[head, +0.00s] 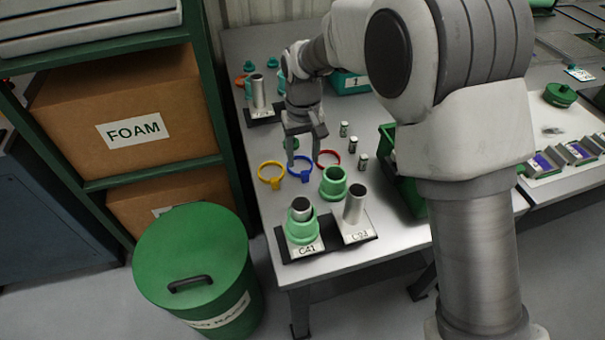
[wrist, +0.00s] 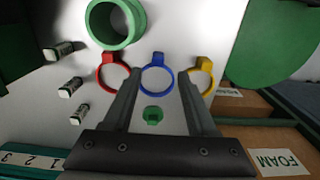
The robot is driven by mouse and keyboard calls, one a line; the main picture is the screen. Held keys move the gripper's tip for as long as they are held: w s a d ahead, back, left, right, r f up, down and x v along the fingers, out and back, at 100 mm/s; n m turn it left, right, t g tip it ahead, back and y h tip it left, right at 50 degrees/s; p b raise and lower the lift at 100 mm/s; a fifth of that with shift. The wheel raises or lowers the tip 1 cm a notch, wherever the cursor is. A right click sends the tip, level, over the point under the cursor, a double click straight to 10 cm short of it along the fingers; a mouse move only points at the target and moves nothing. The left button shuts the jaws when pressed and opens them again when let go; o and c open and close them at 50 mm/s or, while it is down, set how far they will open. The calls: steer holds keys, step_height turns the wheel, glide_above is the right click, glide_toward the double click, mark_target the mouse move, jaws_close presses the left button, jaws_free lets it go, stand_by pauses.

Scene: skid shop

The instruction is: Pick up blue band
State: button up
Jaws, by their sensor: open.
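The blue band (head: 305,179) is a ring with a small tab, lying flat on the grey table. A yellow band (head: 275,184) lies to its left and a red band (head: 334,154) to its right. My gripper (head: 304,150) is open and empty, pointing down over the blue band. In the wrist view the blue band (wrist: 158,57) shows ahead between the spread fingers of my gripper (wrist: 158,76), with the red band (wrist: 106,59) left and the yellow band (wrist: 205,64) right. Whether the fingertips touch the table is hard to tell.
A green collar (head: 334,183) stands close to the bands. A black stand with two posts and another green collar (head: 301,229) is at the near edge. Several small vials (head: 353,145) stand to the right. A green bin (head: 405,190) lies beyond them. A small green piece (wrist: 153,115) lies between the fingers.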

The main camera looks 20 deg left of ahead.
mark_target(305, 173)
steer(key=shift+s+d+f+b, duration=0.15)
steer(key=shift+f+b, duration=0.4)
steer(key=shift+f, duration=0.8)
steer(key=shift+w+d+f+b, duration=0.15)
steer(key=shift+f+b, duration=0.35)
steer(key=shift+f, duration=0.85)
steer(key=shift+s, duration=0.1)
jaws_close()
